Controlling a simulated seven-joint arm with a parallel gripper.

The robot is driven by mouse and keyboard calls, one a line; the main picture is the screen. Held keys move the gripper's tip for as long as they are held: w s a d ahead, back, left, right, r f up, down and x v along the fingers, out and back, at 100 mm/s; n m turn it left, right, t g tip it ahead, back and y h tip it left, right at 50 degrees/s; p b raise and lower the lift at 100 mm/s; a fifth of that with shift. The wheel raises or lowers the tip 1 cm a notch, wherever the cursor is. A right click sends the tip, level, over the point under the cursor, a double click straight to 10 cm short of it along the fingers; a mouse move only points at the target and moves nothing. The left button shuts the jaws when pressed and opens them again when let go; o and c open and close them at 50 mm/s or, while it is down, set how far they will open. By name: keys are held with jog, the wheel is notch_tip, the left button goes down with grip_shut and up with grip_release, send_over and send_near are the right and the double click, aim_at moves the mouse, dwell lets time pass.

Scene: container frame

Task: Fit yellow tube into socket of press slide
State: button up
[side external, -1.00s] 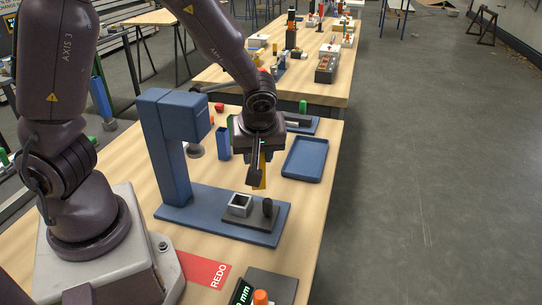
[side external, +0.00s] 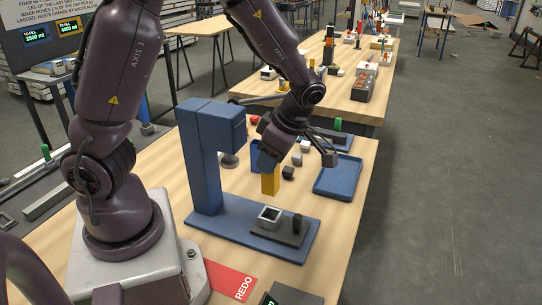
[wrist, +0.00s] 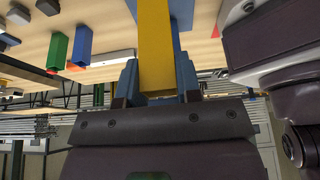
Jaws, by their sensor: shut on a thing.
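The yellow tube (side external: 270,183) hangs nearly upright in my gripper (side external: 268,163), above and slightly behind the socket in the side view. In the wrist view the yellow tube (wrist: 155,45) is clamped between the two blue fingers of my gripper (wrist: 158,80). The tube's lower end appears clear of the socket; the exact gap is hard to tell.
The blue press column (side external: 203,165) and its overhanging head stand close left of my gripper. A blue tray (side external: 338,190) lies to the right. Small blocks (side external: 289,172) lie behind the tube. A red REDO mat (side external: 232,281) lies in front.

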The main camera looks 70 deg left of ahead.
aim_at(276, 186)
jog(key=shift+f, duration=2.75)
jog(key=shift+f, duration=2.15)
jog(key=o, duration=1.1)
jog(key=v, duration=1.3)
